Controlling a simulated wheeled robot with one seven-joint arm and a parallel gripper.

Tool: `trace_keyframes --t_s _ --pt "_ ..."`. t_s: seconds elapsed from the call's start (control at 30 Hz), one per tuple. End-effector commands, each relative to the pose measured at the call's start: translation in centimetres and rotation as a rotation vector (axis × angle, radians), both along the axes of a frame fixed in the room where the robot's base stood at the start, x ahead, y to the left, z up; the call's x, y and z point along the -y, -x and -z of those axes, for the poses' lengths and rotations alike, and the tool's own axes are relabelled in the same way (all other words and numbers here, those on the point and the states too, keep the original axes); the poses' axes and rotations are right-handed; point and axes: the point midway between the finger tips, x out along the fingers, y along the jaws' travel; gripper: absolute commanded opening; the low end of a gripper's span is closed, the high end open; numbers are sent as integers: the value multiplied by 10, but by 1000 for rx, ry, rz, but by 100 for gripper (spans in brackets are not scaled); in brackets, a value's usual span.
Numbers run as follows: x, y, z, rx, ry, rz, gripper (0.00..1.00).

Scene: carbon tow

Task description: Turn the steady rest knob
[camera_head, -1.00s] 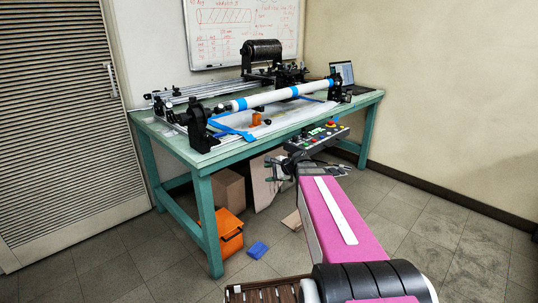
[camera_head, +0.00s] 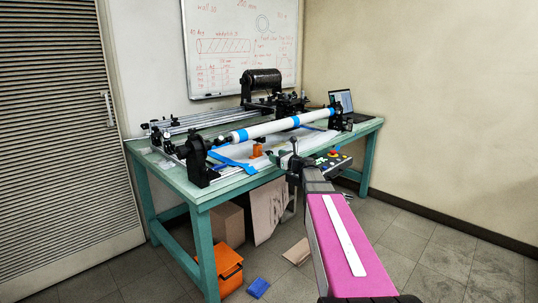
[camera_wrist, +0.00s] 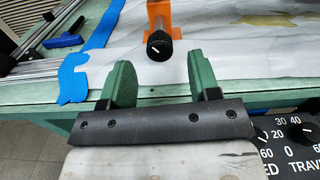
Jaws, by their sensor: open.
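The steady rest knob (camera_wrist: 158,44) is black and round with a white pointer line, in the top middle of the wrist view. It sits on an orange bracket (camera_wrist: 161,14). My gripper (camera_wrist: 158,68) is open, its two green fingers apart, with the knob in line with the gap between them and a little beyond it. Nothing is between the fingers. In the head view the orange steady rest (camera_head: 257,150) stands on the bench under the white tube (camera_head: 285,124).
The green bench (camera_head: 230,186) carries the winding machine. A control panel (camera_head: 336,164) with knobs and a red button hangs at its front, close to the right of my gripper. An orange bin (camera_head: 229,270) and a blue item (camera_head: 258,288) are on the floor.

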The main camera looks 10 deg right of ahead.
Motion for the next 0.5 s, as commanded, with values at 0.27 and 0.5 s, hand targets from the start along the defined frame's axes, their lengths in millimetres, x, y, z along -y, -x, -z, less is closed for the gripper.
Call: trace_keyframes --t_s 0.27,0.5 --pt "-25 -37 0 1 1 -1 56" --pt "-34 -47 0 0 2 -1 56"
